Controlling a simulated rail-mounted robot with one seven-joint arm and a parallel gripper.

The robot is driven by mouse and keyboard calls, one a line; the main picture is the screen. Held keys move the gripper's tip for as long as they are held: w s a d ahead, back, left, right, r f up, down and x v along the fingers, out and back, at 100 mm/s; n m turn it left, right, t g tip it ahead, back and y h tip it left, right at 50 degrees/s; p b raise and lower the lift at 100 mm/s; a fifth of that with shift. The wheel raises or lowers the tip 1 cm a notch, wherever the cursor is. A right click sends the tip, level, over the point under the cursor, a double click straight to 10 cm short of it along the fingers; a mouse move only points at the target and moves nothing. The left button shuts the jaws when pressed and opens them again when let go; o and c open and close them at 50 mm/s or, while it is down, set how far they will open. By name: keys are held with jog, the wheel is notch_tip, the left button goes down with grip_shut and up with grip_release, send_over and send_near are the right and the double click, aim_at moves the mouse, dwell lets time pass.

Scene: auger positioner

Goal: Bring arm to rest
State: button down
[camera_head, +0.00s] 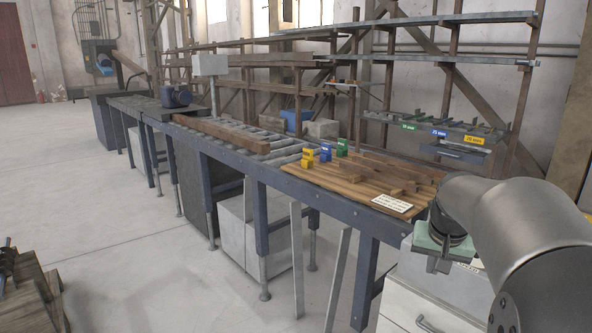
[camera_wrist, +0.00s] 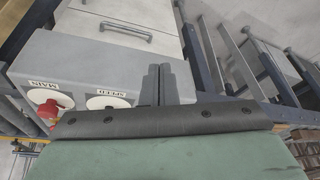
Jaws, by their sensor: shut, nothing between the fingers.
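My gripper (camera_head: 438,265) is at the right of the head view, on the end of my grey arm, pointing down beside the front right end of the bench. In the wrist view the two dark fingers (camera_wrist: 159,70) are together with no gap and nothing between them. Behind them is a grey control box (camera_wrist: 75,65) with labels reading MAIN and SPEED and a red knob (camera_wrist: 47,106). The fingers appear close to the box's edge; whether they touch it cannot be told.
A wooden board (camera_head: 330,181) on the bench carries yellow, blue and green blocks, wood pieces and a sign (camera_head: 392,203). A long beam (camera_head: 220,134) lies on the rollers. A white drawer cabinet (camera_head: 410,308) stands below my gripper. Floor at left is mostly clear.

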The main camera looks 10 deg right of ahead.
jog(key=s+a+f+n+g+y, duration=0.1)
jog(key=s+a+f+n, duration=0.2)
jog(key=s+a+f, duration=0.3)
jog(key=s+a+f+n+g+y, duration=0.1)
jog(key=s+a+f, duration=0.5)
jog(key=s+a, duration=0.8)
jog(key=a+n+g, duration=0.1)
jog(key=a+n, duration=0.1)
jog(key=a, duration=0.1)
jog(key=shift+f+n, duration=0.15)
jog(key=shift+n, duration=0.15)
notch_tip(320, 180, up, 19)
jog(key=d+p, duration=0.1)
jog(key=p, duration=1.5)
jog(key=shift+t, duration=0.3)
